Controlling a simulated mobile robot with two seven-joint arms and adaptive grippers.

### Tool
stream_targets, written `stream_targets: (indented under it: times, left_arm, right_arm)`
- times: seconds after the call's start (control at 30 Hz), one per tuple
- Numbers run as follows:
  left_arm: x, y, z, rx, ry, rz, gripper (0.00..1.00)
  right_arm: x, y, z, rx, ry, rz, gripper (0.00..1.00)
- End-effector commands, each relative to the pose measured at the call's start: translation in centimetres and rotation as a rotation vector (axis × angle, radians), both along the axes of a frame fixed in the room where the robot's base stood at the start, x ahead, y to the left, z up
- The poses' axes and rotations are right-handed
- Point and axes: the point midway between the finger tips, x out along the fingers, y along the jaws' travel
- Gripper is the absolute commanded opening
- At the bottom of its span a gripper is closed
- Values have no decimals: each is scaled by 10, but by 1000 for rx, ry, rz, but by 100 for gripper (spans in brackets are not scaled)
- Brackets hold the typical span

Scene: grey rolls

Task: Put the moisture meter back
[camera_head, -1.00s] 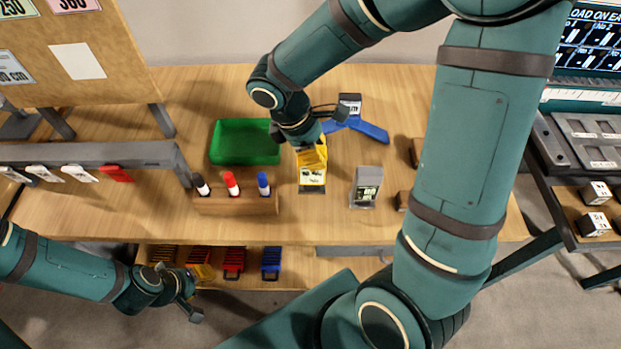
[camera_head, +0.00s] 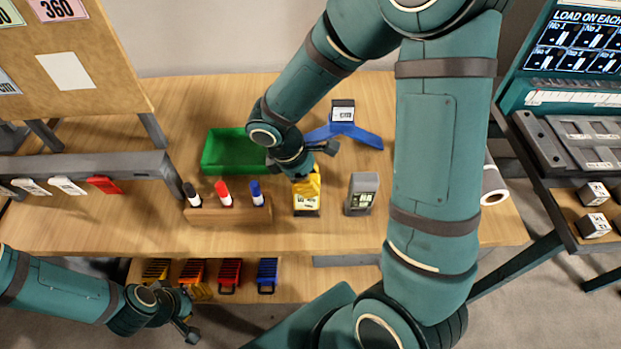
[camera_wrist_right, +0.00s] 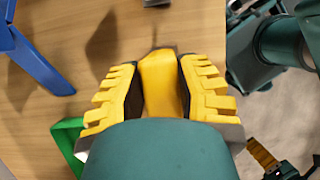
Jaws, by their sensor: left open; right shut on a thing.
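The moisture meter (camera_head: 307,203) is a yellow handheld device with a pale face, upright near the front of the wooden table. My right gripper (camera_head: 306,178) is shut on its top from above. In the right wrist view, the meter's yellow body (camera_wrist_right: 161,82) sits between the gripper's two yellow fingers (camera_wrist_right: 160,68). I cannot tell whether the meter's bottom touches the table. My left gripper (camera_head: 187,318) is open and empty, low at the left, in front of the table's lower shelf.
A grey device with a display (camera_head: 362,194) stands just right of the meter. A marker block (camera_head: 229,212) is left of it. Behind are a green tray (camera_head: 226,152) and a blue stand (camera_head: 358,133). A white roll (camera_head: 494,186) lies at the right. Coloured items (camera_head: 229,274) fill the lower shelf.

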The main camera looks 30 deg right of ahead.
Motion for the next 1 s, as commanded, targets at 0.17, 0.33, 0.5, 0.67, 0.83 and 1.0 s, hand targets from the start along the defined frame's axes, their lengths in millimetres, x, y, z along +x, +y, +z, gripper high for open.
stream_targets:
  times: [0.17,0.33,0.5,0.67,0.83,1.0]
  left_arm:
    - [0,0,0,0,1,0,47]
    - [0,0,0,0,1,0,47]
    - [1,0,4,0,-2,2,47]
    - [3,0,11,2,-6,4,47]
    - [6,1,20,3,-12,9,47]
    - [8,1,26,4,-17,13,47]
  right_arm:
    - [0,0,-1,0,0,0,58]
    - [0,0,0,0,0,0,58]
    - [1,1,7,0,-1,0,58]
    - [6,9,31,1,-5,1,58]
    - [13,21,66,2,-5,2,58]
    - [18,31,94,0,-3,2,58]
